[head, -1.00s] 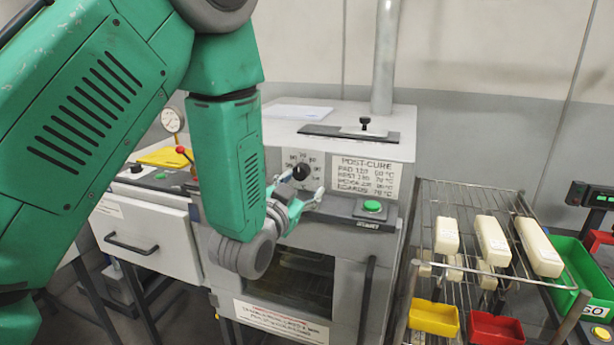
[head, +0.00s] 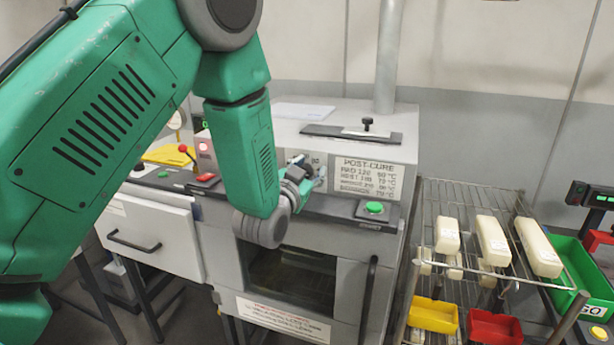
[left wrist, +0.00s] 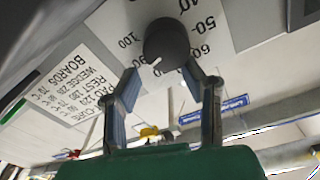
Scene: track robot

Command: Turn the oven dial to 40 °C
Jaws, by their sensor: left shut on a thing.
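The oven (head: 352,240) stands in the middle of the head view, with a post-cure chart (head: 371,176) on its front. My left gripper (head: 308,172) is in front of the dial panel, and its wrist hides most of the dial there. In the left wrist view the round black dial (left wrist: 168,42) sits at the fingertips of my left gripper (left wrist: 172,78), which is shut on it. Its white mark points to the lower left of that picture, toward the 100 side. My right gripper is not in view.
A green button (head: 375,208) is on the ledge right of the dial. The oven door handle (head: 368,290) is below. A wire rack (head: 470,195) with pale blocks and small yellow and red bins stands on the right. A red-lit lamp (head: 203,147) is on the left.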

